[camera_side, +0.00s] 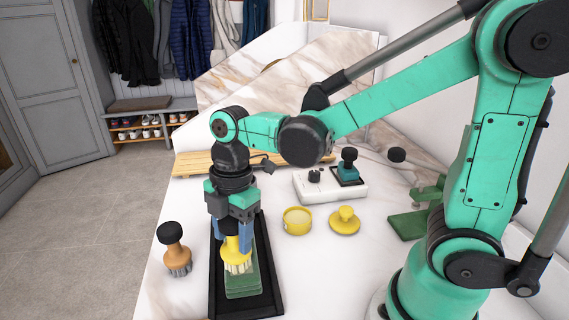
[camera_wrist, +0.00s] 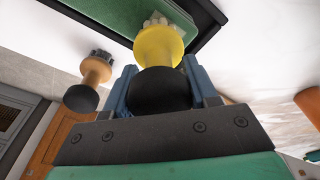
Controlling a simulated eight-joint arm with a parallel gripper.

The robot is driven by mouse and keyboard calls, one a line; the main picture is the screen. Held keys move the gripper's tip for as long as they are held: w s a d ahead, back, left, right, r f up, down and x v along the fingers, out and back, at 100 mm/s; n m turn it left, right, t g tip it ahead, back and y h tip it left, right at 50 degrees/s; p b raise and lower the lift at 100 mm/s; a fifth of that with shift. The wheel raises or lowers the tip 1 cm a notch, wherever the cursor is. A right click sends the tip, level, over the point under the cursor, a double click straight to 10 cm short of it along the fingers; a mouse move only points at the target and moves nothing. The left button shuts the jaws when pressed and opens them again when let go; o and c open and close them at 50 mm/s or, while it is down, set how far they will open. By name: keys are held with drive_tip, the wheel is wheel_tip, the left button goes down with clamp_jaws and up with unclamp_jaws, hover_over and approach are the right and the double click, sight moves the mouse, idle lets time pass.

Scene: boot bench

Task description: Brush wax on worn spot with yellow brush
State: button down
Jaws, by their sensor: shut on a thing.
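My gripper (camera_side: 234,234) is shut on the yellow brush (camera_side: 236,246), with a blue finger on each side of it. The brush is upright, its pale bristles pointing down at a green piece (camera_side: 242,284) in a black tray (camera_side: 217,290). The bristles look at or just above the green surface; I cannot tell if they touch. In the wrist view the yellow brush (camera_wrist: 158,46) shows its dark knob between the fingers (camera_wrist: 162,85). A round yellow tin (camera_side: 297,221) stands open to the right, with its yellow knobbed lid (camera_side: 345,220) beside it. No worn spot is visible.
An orange brush with a black knob (camera_side: 174,248) stands left of the tray. Behind are a wooden slatted board (camera_side: 195,163) and a white base (camera_side: 330,188) holding a teal-handled tool (camera_side: 348,168). A green stand (camera_side: 412,223) is at the right.

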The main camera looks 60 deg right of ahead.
drive_tip(key=shift+s+d+r, duration=0.1)
drive_tip(key=shift+s+d, duration=1.05)
wheel_tip(320, 180, up, 8)
idle(0.4)
